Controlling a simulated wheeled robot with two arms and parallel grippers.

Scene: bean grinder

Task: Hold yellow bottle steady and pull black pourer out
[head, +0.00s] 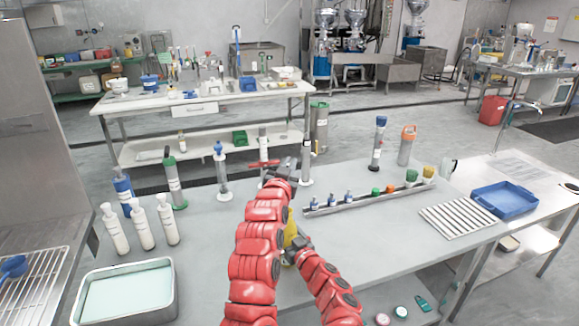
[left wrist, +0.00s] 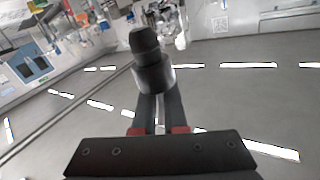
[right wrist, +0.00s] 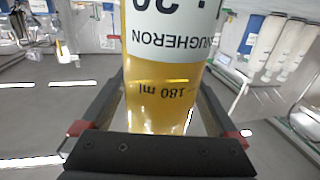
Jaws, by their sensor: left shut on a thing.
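The yellow bottle (head: 290,228) is mostly hidden behind my arms in the head view. My left gripper (head: 285,163) is raised farther back, beyond the bottle. In the left wrist view the left gripper (left wrist: 157,100) is shut on the black pourer (left wrist: 146,45), a dark cap with a greyish collar. No bottle shows beneath the pourer there.
A rack of small bottles (head: 370,200), a ribbed white tray (head: 457,216) and a blue tray (head: 503,200) are at the right. Several tall bottles stand along the far edge.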

